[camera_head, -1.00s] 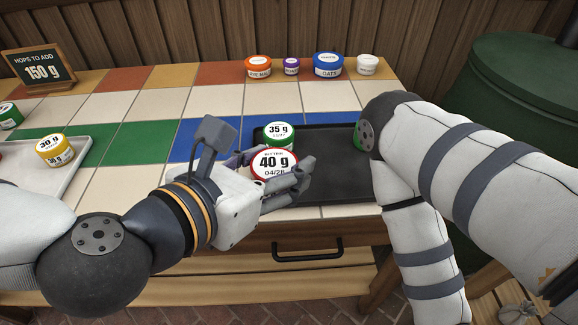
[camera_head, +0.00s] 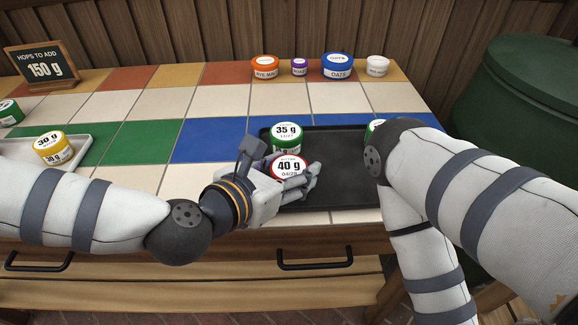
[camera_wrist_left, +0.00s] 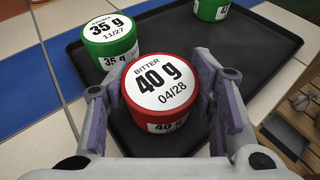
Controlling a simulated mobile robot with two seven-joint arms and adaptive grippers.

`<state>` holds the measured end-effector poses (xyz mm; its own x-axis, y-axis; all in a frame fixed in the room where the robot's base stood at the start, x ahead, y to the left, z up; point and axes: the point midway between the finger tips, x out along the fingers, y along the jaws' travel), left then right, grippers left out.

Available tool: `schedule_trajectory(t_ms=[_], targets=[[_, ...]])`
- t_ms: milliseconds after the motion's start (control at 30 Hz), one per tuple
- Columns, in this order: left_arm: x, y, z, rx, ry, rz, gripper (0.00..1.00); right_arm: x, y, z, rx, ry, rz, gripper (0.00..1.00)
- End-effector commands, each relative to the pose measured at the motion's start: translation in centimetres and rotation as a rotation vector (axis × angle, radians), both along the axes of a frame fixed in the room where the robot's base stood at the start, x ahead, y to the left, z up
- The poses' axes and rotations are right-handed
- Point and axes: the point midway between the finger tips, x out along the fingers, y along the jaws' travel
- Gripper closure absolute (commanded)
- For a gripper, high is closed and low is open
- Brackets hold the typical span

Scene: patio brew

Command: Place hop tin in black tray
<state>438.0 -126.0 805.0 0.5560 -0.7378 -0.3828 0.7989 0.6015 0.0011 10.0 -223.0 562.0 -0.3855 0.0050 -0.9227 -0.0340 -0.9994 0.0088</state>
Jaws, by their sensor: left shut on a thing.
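My left gripper (camera_head: 292,176) is shut on a red tin (camera_head: 289,167) with a white lid marked "40 g". In the left wrist view the red tin (camera_wrist_left: 160,92) also reads "BITTER" and "04/28", with a purple-padded finger on each side. It is over the front left of the black tray (camera_head: 340,190); I cannot tell whether it touches the tray floor. A green "35 g" tin (camera_head: 287,138) stands behind it at the tray's left. Another green tin (camera_head: 373,129) on the tray is partly hidden by my right arm. My right gripper is not in view.
A yellow "30 g" tin (camera_head: 54,148) stands on a white tray (camera_head: 79,150) at left. A sign (camera_head: 43,65) reads "HOPS TO ADD 150 g". Several small tubs, including blue "OATS" (camera_head: 338,67), line the back. The black tray's middle is clear.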

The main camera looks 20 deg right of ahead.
Motion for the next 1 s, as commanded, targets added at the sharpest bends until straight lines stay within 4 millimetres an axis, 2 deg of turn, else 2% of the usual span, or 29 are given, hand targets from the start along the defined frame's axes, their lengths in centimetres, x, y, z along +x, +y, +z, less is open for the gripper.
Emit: schedule_trajectory(t_ms=[33,67,100,133,400,500,667,900,1000], targets=[[0.0,0.0,-0.4,0.0,0.003,0.001,0.78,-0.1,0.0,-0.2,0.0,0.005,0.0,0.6],[0.0,0.0,-0.3,0.0,0.002,0.001,0.43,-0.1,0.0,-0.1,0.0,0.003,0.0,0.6],[0.0,0.0,-0.2,0.0,0.001,0.0,0.34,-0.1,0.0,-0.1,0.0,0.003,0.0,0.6],[0.0,0.0,-0.2,0.0,0.001,0.0,0.3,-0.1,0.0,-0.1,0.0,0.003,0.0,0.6],[0.0,0.0,-0.2,0.0,0.001,0.0,0.3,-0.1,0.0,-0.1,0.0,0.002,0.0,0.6],[-0.1,0.1,0.5,0.0,-0.002,0.001,0.3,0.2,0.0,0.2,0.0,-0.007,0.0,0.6],[-1.9,2.6,1.8,-0.002,0.001,0.002,0.3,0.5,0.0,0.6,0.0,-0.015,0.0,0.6],[-5.3,7.1,4.1,-0.001,0.0,0.003,0.3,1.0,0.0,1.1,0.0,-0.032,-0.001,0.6],[-6.1,8.3,4.6,-0.001,0.001,0.002,0.3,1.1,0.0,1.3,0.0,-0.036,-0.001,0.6]])
